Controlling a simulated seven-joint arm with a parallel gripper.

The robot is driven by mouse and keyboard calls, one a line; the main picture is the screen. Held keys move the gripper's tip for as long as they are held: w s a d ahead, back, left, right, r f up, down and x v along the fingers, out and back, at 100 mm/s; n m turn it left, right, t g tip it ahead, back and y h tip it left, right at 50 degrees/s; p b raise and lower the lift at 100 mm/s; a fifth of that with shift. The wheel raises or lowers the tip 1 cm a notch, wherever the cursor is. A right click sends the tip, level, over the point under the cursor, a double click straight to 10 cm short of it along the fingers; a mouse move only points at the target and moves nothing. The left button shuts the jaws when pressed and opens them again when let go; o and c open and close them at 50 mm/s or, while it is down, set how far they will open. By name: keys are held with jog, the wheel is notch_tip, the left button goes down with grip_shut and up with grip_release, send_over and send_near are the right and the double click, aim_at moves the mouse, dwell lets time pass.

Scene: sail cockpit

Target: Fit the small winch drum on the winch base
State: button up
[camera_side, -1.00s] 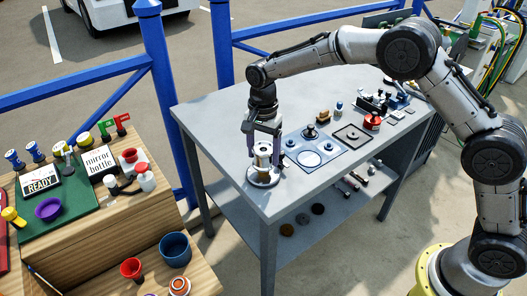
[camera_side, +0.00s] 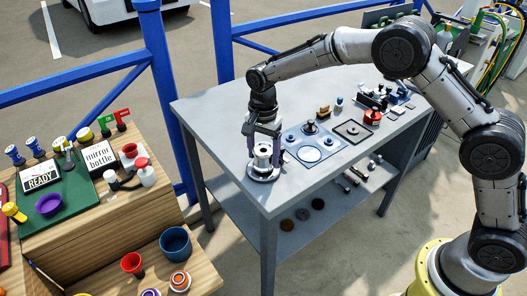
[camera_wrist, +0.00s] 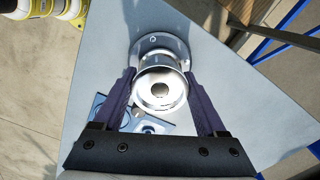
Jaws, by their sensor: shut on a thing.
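The small winch drum (camera_side: 263,153) is a shiny silver spool near the table's front left corner. My gripper (camera_side: 264,147) points down with its two dark fingers closed on the drum's sides. In the wrist view the drum (camera_wrist: 160,88) sits between the fingertips, with its round top and dark centre hole facing the camera. The winch base (camera_side: 263,174) is a round silver flange on the table directly under the drum. Its flange with bolt holes (camera_wrist: 152,42) shows beyond the drum in the wrist view. The drum looks upright; whether it is fully seated is hidden.
A blue-grey mat (camera_side: 318,146) with round outlines and small parts lies right of the winch. A red-topped part (camera_side: 372,117) and a dark square plate (camera_side: 352,132) are farther right. The table's front left edge is close to the base. Bare table lies behind the gripper.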

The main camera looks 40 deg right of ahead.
jog(key=shift+f, duration=0.45)
dwell(0.3)
jog(key=o, duration=1.6)
jog(key=shift+f, duration=0.1)
jog(key=shift+c, duration=0.2)
jog(key=shift+r, duration=4.25)
